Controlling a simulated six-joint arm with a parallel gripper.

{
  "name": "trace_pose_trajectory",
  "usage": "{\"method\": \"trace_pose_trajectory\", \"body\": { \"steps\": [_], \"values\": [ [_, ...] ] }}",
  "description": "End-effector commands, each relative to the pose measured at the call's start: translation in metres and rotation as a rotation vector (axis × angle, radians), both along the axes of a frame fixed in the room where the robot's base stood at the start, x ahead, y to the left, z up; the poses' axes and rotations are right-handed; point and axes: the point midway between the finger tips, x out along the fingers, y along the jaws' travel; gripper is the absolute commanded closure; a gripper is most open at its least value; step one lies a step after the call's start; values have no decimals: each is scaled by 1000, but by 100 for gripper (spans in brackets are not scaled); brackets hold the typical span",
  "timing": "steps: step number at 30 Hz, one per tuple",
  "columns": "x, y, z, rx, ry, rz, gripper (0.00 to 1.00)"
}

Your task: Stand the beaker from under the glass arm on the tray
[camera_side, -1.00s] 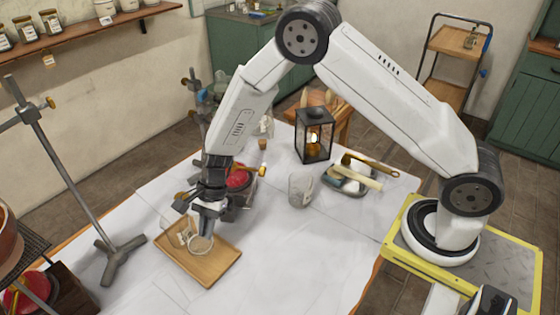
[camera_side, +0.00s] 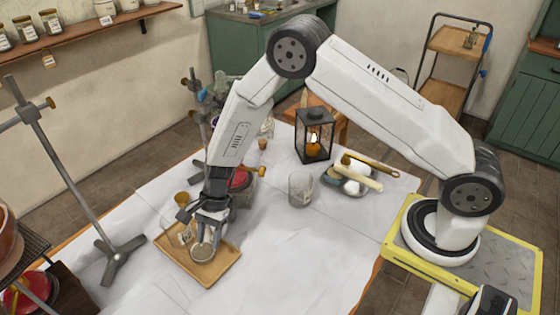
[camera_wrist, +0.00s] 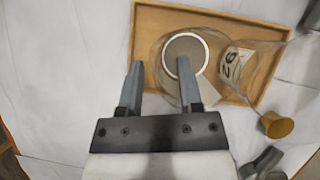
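A clear glass beaker (camera_side: 202,253) stands on the wooden tray (camera_side: 219,271), directly under my gripper. In the wrist view its round base (camera_wrist: 187,51) shows through the glass, over the tray (camera_wrist: 148,34). My gripper (camera_side: 207,238) is open, its fingers spread apart. In the wrist view the right finger of my gripper (camera_wrist: 160,65) overlaps the beaker, and the left finger is clear of it. I cannot tell whether the right finger touches the glass. A second clear vessel with a label (camera_wrist: 237,63) is right beside the beaker in the wrist view.
A glass beaker (camera_side: 301,189) stands right of the tray on the white cloth. A black lantern (camera_side: 313,136) and a dish of tools (camera_side: 347,182) are farther back. A clamp stand (camera_side: 112,255) is at left.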

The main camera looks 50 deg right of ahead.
Motion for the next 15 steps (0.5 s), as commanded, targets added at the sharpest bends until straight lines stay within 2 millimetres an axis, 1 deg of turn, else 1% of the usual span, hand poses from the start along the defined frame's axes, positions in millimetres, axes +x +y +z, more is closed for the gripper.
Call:
{"method": "trace_pose_trajectory", "body": {
  "steps": [9, 15],
  "values": [
    [0, 0, 2, 0, 0, 1, 54],
    [2, -4, 11, 0, -1, 0, 54]
  ]
}}
